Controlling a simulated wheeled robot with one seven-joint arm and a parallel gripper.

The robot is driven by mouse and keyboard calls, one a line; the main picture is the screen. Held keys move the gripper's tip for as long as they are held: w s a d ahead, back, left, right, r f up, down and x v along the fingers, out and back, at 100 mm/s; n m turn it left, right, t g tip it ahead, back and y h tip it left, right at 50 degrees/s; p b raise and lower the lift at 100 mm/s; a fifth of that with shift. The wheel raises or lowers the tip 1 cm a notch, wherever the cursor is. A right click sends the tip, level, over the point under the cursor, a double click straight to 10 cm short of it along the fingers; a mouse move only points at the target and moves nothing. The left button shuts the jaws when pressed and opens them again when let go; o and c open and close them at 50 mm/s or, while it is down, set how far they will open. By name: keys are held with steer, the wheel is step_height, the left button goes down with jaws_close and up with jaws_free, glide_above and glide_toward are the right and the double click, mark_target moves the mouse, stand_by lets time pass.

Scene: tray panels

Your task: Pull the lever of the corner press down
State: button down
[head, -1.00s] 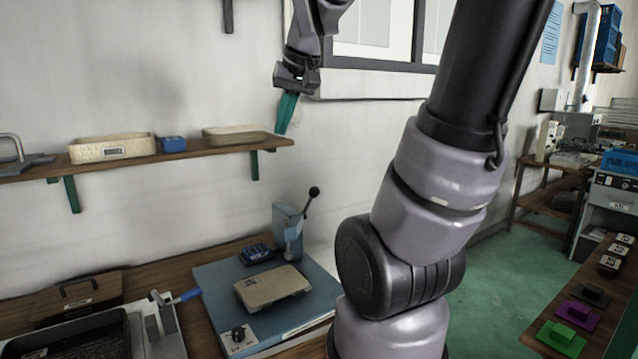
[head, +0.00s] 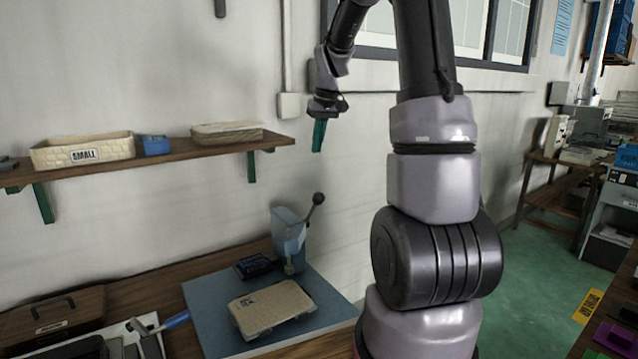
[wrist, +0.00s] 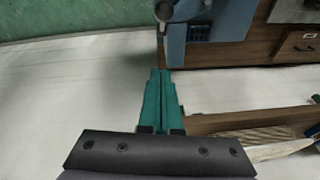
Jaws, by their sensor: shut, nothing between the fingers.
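The corner press (head: 287,234) is a blue-grey upright post on a blue base plate (head: 212,318), at the back corner of the wooden bench. Its lever (head: 314,210) points up and to the right, ending in a dark round knob (head: 318,198). My gripper (head: 318,148) has green fingers pointing down. It is in the air in front of the wall, apart from the lever and higher in the head view. In the wrist view the green fingers (wrist: 161,75) are together with nothing between them, and part of the blue press (wrist: 205,30) shows beyond them.
A wooden shelf (head: 170,158) holds a basket marked SMALL (head: 84,152), a blue box (head: 156,145) and a shallow tray (head: 227,132), left of my gripper. A tan block (head: 272,306) lies on the base plate. A blue-handled tool (head: 176,320) is at its left.

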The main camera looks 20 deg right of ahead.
steer(key=shift+f, duration=0.1)
steer(key=f, duration=0.3)
steer(key=s+f, duration=0.1)
steer(key=f, duration=0.7)
steer(key=shift+s+a+f, duration=0.15)
steer(key=shift+a, duration=0.25)
